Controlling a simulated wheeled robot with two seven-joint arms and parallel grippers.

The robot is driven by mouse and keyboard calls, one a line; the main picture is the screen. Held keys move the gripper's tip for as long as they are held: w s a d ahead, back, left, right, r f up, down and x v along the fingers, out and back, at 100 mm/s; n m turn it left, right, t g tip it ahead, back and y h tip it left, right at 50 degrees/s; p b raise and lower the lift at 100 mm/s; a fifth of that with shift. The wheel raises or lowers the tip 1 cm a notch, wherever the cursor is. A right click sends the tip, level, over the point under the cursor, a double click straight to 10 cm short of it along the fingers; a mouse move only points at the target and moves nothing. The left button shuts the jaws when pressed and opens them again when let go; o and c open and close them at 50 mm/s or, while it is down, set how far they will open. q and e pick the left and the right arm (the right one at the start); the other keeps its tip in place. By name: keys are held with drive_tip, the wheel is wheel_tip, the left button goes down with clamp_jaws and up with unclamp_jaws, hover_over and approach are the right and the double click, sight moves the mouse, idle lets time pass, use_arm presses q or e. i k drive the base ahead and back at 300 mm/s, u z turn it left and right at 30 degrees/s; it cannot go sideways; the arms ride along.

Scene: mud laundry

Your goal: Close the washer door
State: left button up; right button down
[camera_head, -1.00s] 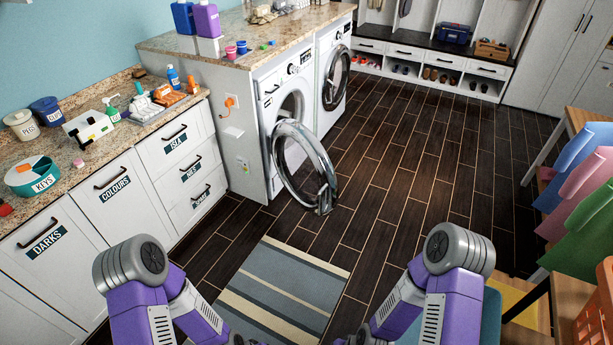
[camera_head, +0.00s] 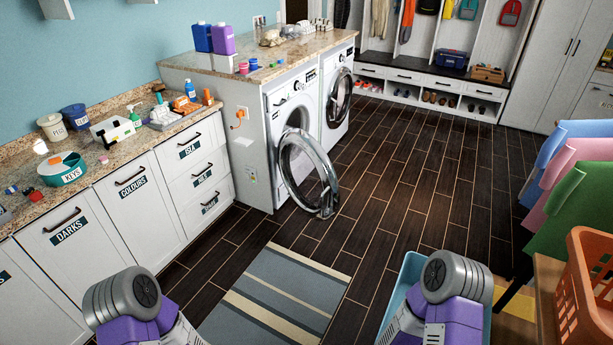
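The washer (camera_head: 272,121) is the nearer white front-loading machine, under the granite counter beside a second machine. Its round door (camera_head: 327,190) has a chrome ring and stands wide open, swung out to the right over the dark floor. The washer's opening shows partly behind the door ring. My two purple and grey arms come in at the bottom left and bottom right of the head view, well short of the door. Neither gripper shows; both are below the picture's edge.
The second machine (camera_head: 341,98) has its round door closed or nearly so. A striped rug (camera_head: 272,296) lies on the floor before me. Drawers and cabinets line the left. An orange basket (camera_head: 588,290) and a blue tub (camera_head: 412,270) are at right. The middle floor is clear.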

sight(331, 198)
drive_tip(key=u, duration=0.35)
drive_tip(key=i, duration=2.7)
drive_tip(key=z, duration=0.4)
